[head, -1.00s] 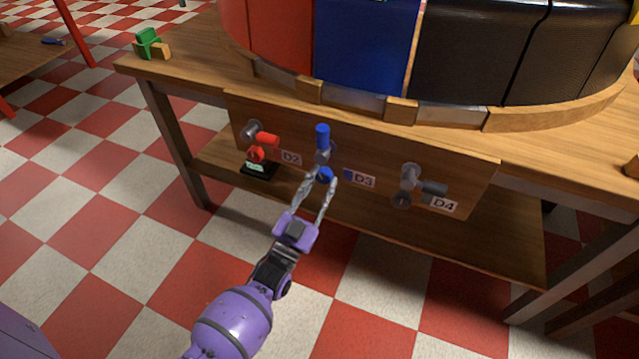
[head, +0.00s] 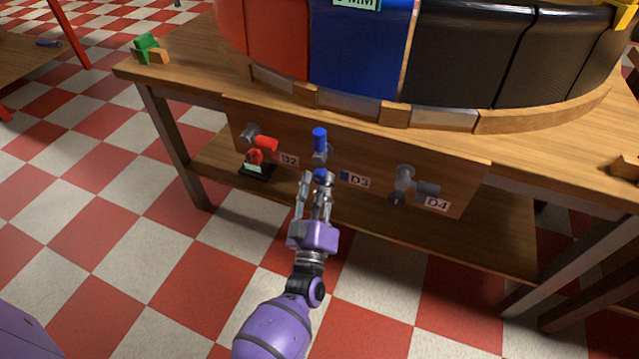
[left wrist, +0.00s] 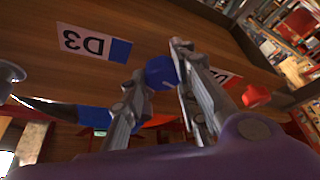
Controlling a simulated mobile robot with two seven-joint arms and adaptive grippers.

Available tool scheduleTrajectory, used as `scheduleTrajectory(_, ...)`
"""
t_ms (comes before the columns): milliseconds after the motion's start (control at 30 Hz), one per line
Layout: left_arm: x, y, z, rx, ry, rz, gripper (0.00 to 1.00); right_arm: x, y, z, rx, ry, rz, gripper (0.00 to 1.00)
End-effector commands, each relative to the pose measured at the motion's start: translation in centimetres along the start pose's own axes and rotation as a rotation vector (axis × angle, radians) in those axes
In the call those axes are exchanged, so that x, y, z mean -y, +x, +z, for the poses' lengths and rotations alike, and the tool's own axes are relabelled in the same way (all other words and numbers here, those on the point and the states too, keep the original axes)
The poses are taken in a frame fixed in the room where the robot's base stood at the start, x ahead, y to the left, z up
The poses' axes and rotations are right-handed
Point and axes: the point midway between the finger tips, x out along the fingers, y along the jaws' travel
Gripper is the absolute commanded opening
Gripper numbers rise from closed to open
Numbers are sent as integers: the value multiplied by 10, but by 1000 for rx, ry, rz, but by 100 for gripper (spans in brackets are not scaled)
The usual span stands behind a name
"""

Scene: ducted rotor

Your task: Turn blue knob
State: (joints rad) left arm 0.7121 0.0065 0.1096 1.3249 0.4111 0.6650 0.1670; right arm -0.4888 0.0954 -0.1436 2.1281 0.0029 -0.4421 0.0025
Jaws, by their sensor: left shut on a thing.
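The fingers partly hide the knob. My right gripper is not in view.
The panel hangs under the wooden table (head: 190,72) bearing the coloured duct. Checkered floor lies open in front.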

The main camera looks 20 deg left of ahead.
Motion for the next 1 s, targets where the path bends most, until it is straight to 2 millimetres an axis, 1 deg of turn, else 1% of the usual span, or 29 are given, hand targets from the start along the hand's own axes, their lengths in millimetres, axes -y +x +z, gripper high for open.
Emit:
scheduleTrajectory(33,-6,-2,4,9,-23,-3,1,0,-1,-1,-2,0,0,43)
scheduleTrajectory(333,-7,-2,4,8,-95,-33,1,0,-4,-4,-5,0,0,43)
scheduleTrajectory(767,-7,-1,3,6,-103,-35,1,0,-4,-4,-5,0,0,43)
scheduleTrajectory(800,-7,-1,3,6,-103,-35,29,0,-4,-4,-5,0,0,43)
scheduleTrajectory(900,-7,-1,3,7,-103,-35,42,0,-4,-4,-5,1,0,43)
scheduleTrajectory(1000,-6,-1,3,6,-103,-36,42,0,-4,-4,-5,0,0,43)
